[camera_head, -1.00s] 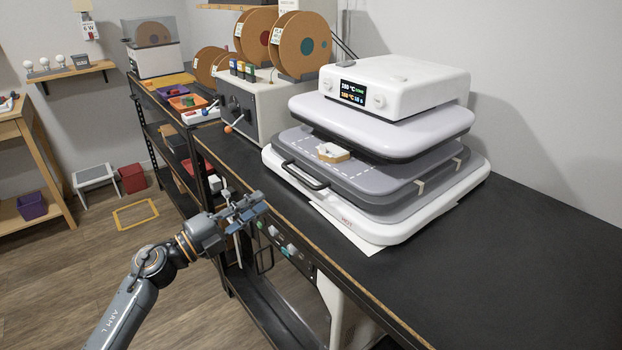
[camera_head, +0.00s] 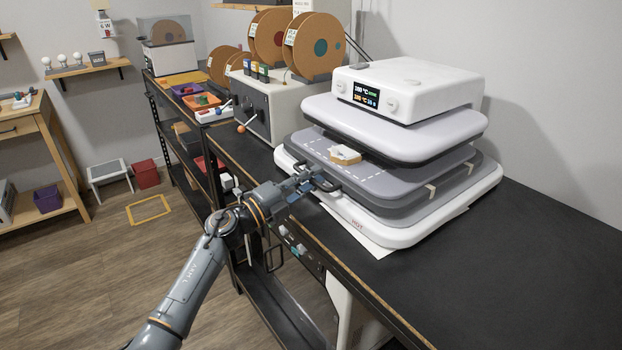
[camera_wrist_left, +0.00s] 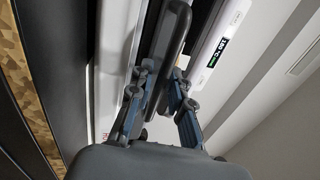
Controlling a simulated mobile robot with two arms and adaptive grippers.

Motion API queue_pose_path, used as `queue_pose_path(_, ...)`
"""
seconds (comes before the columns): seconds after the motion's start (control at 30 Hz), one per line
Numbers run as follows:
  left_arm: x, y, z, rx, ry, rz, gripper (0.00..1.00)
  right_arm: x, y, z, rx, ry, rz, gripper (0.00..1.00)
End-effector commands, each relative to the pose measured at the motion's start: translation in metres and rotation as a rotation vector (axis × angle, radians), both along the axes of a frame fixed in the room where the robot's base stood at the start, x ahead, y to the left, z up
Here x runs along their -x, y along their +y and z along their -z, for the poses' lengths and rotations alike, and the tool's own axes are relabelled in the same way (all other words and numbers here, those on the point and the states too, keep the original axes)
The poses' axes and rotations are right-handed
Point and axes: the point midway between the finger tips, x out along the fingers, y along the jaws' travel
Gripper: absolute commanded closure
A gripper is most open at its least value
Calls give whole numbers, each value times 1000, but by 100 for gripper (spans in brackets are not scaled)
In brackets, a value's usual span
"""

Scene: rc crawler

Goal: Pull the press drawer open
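The white heat press (camera_head: 402,88) stands on the black bench. Its grey lower drawer (camera_head: 392,172) carries a small tan and white piece (camera_head: 345,154) and has a dark bar handle (camera_head: 325,181) at its front left. My left gripper (camera_head: 312,178) is at that handle. In the left wrist view the handle (camera_wrist_left: 172,45) runs between the two fingers of my left gripper (camera_wrist_left: 163,80). The fingers stand apart on either side of it, and a firm grip does not show. My right gripper is in neither view.
A grey box with a lever (camera_head: 262,110) and cardboard spools (camera_head: 315,45) stand behind the press. The black bench top (camera_head: 520,265) is free at right front. The bench edge runs under my left arm. A white sheet (camera_head: 365,240) lies under the press.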

Motion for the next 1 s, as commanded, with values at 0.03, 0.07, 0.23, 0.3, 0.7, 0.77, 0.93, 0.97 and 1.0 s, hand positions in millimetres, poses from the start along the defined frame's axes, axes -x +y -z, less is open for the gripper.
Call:
queue_pose_path(0.03, 0, 0, 0, 0, 0, 0, 81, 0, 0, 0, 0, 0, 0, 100)
queue_pose_path(0.07, 0, 0, 0, 0, 0, 0, 85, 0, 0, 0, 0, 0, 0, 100)
queue_pose_path(0.23, 0, 0, 0, 0, 0, 0, 100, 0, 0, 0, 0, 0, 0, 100)
queue_pose_path(0.3, 0, 0, 0, 0, 0, 0, 100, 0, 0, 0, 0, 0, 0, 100)
queue_pose_path(0.7, 11, 15, 0, -2, 3, -1, 100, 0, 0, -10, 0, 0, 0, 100)
queue_pose_path(0.77, 16, 23, -1, -4, 3, -1, 100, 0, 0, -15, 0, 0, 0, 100)
queue_pose_path(0.93, 39, 54, -1, -5, 6, -1, 100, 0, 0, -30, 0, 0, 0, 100)
queue_pose_path(0.97, 44, 61, -1, -6, 5, -1, 100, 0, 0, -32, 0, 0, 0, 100)
queue_pose_path(1.0, 50, 69, 0, -6, 6, -1, 100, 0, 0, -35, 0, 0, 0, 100)
